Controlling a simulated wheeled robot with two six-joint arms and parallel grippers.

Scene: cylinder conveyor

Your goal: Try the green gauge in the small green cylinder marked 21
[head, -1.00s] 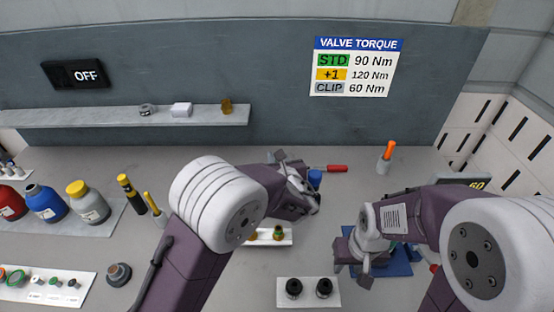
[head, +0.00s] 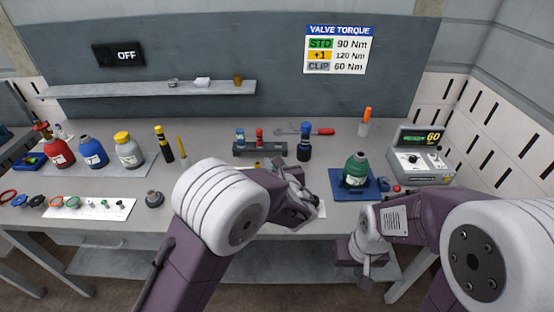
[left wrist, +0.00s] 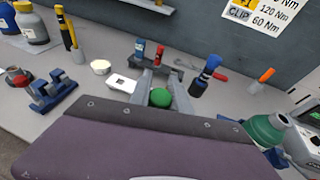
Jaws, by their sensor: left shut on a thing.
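A small green cylinder (head: 355,170) with a dark neck stands upright on a blue mat (head: 378,184) at the right of the bench. It also shows at the right of the left wrist view (left wrist: 268,131); its number cannot be read. My left gripper (head: 306,205) is at the front of the bench, left of the cylinder and apart from it. In the left wrist view its fingers (left wrist: 160,90) are shut on a round green thing (left wrist: 160,98), apparently the green gauge. My right gripper (head: 364,268) hangs in front of the bench edge, below the cylinder; its fingers are unclear.
A rack (head: 260,149) holds blue and red gauges behind my left gripper. A blue-topped black tool (head: 304,142) stands beside it. A grey tester (head: 419,165) is right of the cylinder. Red, blue and grey bottles (head: 93,152) stand at the left.

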